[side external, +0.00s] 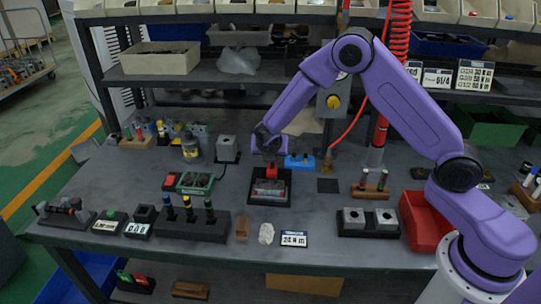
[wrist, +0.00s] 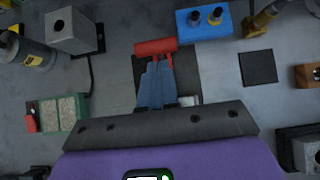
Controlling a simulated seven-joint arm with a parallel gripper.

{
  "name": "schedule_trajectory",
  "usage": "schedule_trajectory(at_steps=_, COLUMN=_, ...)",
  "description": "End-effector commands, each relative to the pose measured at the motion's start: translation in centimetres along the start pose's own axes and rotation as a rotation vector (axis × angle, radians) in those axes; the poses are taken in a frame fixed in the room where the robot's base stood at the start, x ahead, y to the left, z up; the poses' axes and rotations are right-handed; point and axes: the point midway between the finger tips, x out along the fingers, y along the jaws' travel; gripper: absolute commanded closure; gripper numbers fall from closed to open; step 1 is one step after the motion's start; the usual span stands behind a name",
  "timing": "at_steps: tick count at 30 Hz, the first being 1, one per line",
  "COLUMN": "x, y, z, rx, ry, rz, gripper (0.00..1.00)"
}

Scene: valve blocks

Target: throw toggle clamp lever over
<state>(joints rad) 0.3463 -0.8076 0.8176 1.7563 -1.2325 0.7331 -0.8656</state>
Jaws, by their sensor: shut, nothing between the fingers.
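The toggle clamp stands on a dark square base (side external: 285,200) near the middle of the bench. Its lever has a red grip (wrist: 155,47), lying crosswise at the far side of the base in the wrist view. Red also shows below my wrist in the side view. My gripper (side external: 268,158) points down over the clamp, its jaws shut with nothing between them. It is close to the red lever; I cannot tell whether they touch. The clamp's lower parts are partly hidden.
A blue block with pegs (side external: 300,162) stands behind right, a grey holed block (side external: 228,149) behind left. A green tray (side external: 195,183) is to the left. A dark flat square (side external: 328,186) lies right. Blocks and a label card (side external: 294,239) stand along the front.

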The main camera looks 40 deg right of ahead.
Motion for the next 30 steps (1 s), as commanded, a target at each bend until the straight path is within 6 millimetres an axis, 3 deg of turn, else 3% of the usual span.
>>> schedule_trajectory(at_steps=30, x=0.8, y=0.0, z=1.4, rx=0.003, ry=0.077, rz=0.0, gripper=1.0)
